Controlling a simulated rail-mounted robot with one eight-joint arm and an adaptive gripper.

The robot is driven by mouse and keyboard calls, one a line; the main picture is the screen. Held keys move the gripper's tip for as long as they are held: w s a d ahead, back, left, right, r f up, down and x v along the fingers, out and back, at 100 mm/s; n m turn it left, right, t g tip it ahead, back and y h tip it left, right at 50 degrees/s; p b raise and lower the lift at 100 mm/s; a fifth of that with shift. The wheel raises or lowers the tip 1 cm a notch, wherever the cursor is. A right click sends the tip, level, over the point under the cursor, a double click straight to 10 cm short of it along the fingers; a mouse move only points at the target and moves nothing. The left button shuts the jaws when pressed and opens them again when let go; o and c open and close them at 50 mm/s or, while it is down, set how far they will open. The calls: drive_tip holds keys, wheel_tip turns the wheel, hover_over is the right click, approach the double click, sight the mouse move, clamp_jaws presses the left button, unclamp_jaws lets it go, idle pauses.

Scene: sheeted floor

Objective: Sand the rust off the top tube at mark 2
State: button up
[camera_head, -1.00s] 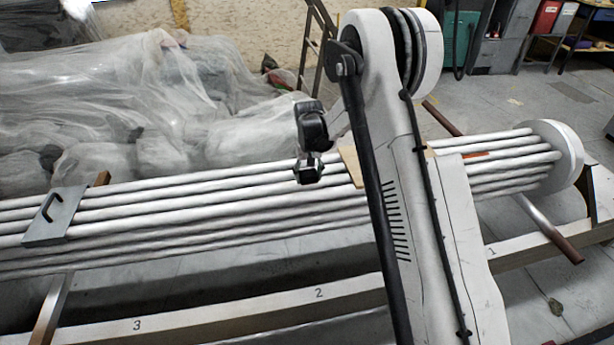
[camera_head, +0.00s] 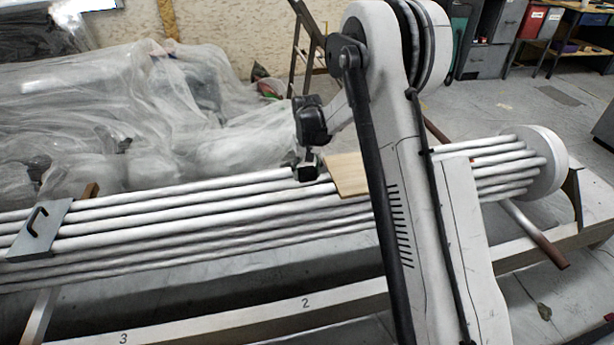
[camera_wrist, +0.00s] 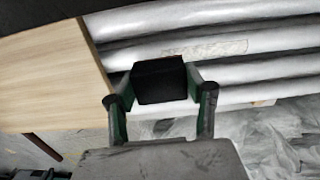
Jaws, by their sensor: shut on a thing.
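My gripper (camera_head: 307,174) is at the far, upper side of the row of pale tubes, just left of a wooden board. In the wrist view my gripper (camera_wrist: 160,92) is shut on a black block (camera_wrist: 158,78), held between its two fingers. The top tube (camera_head: 220,182) is the farthest in the row and runs toward the gripper. Whether the block touches a tube cannot be told. The mark 2 (camera_head: 305,303) is on the front beam. One tube in the wrist view has a faint tan-grey patch (camera_wrist: 205,48); I cannot tell if it is rust.
The wooden board (camera_head: 347,176) lies across the tubes right of the gripper, also at left in the wrist view (camera_wrist: 45,75). A grey clamp plate with a handle (camera_head: 38,232) crosses the tubes at left. Plastic-sheeted heaps (camera_head: 120,110) stand behind. A round end disc (camera_head: 545,160) closes the right end.

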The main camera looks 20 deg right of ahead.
sight(307, 170)
drive_tip(key=shift+r+p, duration=0.6)
drive_tip(key=shift+r, duration=0.95)
